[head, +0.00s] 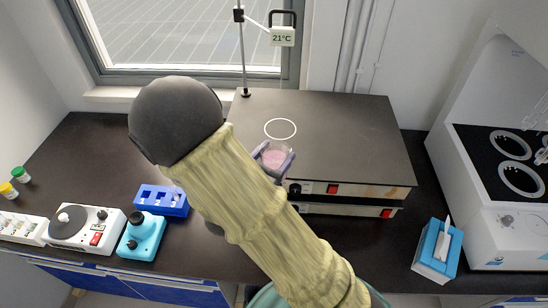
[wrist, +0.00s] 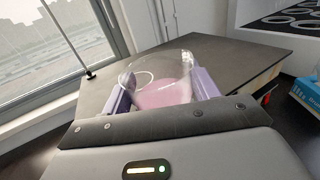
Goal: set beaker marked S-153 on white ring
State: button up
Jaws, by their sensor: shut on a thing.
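A clear beaker with pink liquid (head: 274,158) is held between the purple fingers of my gripper (head: 273,158), shut on it. In the wrist view the beaker (wrist: 160,82) sits between the fingers, roughly upright. No label can be read on it. The white ring (head: 280,128) is drawn on the dark top of a hotplate (head: 340,130). The beaker is at the front edge of this top, nearer to me than the ring. In the wrist view part of the ring (wrist: 143,79) shows through the glass. Whether the beaker touches the top cannot be told.
A thin stand with a 21°C display (head: 283,37) rises behind the plate. A blue rack (head: 161,200), a teal device (head: 141,235) and a white device (head: 86,228) stand left. A tissue box (head: 437,250) and a white machine (head: 510,180) are right. The plate top is otherwise clear.

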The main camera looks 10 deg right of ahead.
jog(key=shift+w+d+f, duration=0.2)
jog(key=shift+w+d, duration=0.35)
jog(key=shift+w, duration=1.2)
jog(key=shift+w+d+f, duration=0.25)
jog(key=shift+w+d, duration=0.35)
jog(key=shift+w, duration=1.1)
jog(key=shift+w+d+f, duration=0.2)
jog(key=shift+w+d, duration=0.35)
jog(key=shift+w, duration=1.2)
jog(key=shift+w+d+f+b, duration=0.15)
jog(key=shift+w+d, duration=0.45)
jog(key=shift+w, duration=1.25)
jog(key=shift+w+d+r+b, duration=0.1)
jog(key=shift+w+d+b, duration=0.35)
jog(key=shift+w, duration=1.35)
jog(key=shift+w+d+f, duration=0.1)
jog(key=shift+w+d, duration=0.65)
jog(key=shift+w, duration=1.1)
jog(key=shift+f+b, duration=0.95)
jog(key=shift+f, duration=0.15)
jog(key=o, duration=1.3)
jog(key=b+v, duration=0.3)
jog(key=v, duration=1.4)
jog(key=shift+s+a+r, duration=0.15)
jog(key=shift+s, duration=0.05)
